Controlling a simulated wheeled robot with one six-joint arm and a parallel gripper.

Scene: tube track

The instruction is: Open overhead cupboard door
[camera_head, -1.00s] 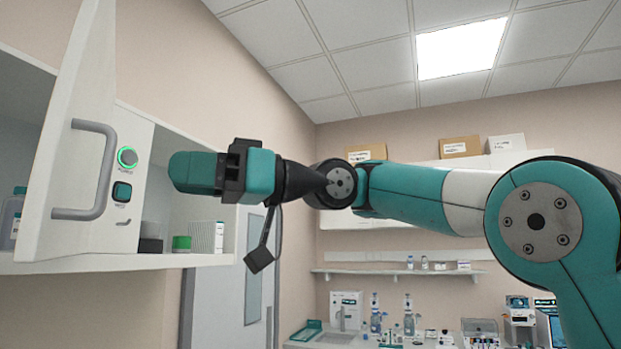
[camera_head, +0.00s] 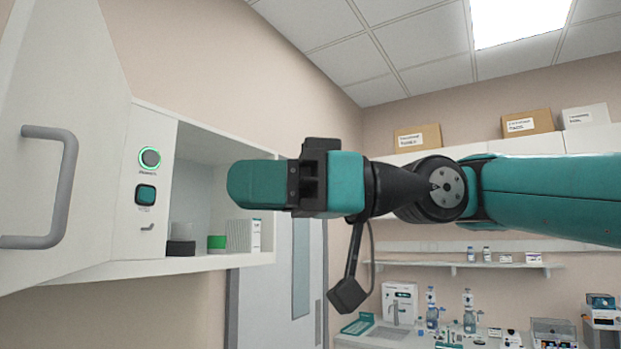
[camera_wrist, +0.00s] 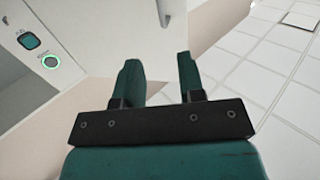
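The white cupboard door (camera_head: 95,125) is at the left of the head view, angled out from the cupboard front. Its grey bow handle (camera_head: 66,185) is on the face towards me; a grey handle part also shows at the top of the wrist view (camera_wrist: 165,12), beyond the fingertips. My gripper (camera_head: 235,185) points left in the head view, to the right of the handle and apart from it. In the wrist view its two teal fingers (camera_wrist: 157,72) are spread with nothing between them. The door's far left edge and the compartment behind it are not clear.
A panel with a green-ringed button (camera_head: 150,158) and a dark switch (camera_head: 146,194) stands right of the door. An open compartment (camera_head: 200,150) holds a green-topped container (camera_head: 216,243) and boxes. A shelf (camera_head: 460,265) and cluttered bench lie behind my arm.

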